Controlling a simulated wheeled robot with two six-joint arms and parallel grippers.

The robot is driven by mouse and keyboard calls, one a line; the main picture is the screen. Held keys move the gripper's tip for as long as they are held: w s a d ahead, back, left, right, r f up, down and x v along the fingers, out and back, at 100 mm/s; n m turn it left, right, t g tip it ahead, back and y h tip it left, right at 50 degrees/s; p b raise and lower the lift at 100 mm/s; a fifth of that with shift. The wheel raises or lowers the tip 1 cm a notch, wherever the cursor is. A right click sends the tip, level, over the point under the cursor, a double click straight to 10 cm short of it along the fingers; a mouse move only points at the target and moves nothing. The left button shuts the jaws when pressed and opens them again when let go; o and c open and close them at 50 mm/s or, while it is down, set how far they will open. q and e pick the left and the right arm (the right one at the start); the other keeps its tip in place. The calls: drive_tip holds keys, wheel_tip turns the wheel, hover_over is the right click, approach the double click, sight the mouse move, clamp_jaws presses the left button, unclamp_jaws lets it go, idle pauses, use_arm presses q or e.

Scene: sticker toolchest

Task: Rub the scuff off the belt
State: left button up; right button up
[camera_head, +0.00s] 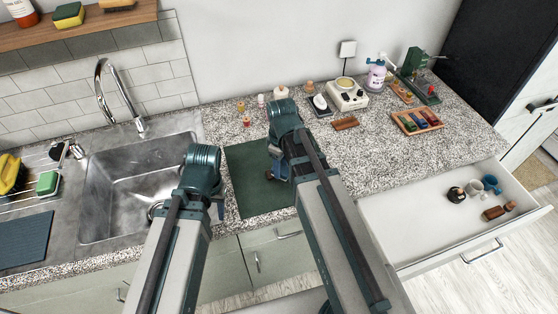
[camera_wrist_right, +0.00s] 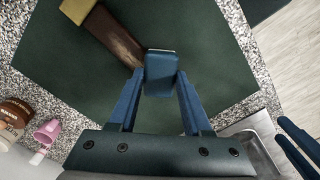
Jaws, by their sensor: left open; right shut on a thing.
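The belt (camera_wrist_right: 115,35) is a brown strip with a gold-coloured end, lying on a dark green mat (camera_wrist_right: 205,60) in the right wrist view. The mat also shows in the head view (camera_head: 252,195), where my right arm hides the belt. My right gripper (camera_wrist_right: 160,85) is shut on a blue block (camera_wrist_right: 161,68) with a pale far edge. The block is at the belt's near end; I cannot tell whether they touch. No scuff can be made out. My left gripper (camera_head: 218,203) is open and empty, left of the mat beside the sink; its fingers show in the right wrist view (camera_wrist_right: 300,147).
A steel sink (camera_head: 110,200) lies left of the mat. Small bottles, a cream-coloured device (camera_head: 347,95) and a tray of coloured blocks (camera_head: 398,122) stand along the counter's back and right. An open drawer (camera_head: 410,220) with cups juts out at right. Counter right of the mat is mostly clear.

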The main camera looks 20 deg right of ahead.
drive_tip(key=shift+s+d, duration=0.1)
drive_tip(key=shift+s, duration=0.05)
use_arm(q)
drive_tip(key=shift+f, duration=0.1)
use_arm(e)
drive_tip(key=shift+d+f, duration=0.1)
drive_tip(key=shift+d, duration=0.7)
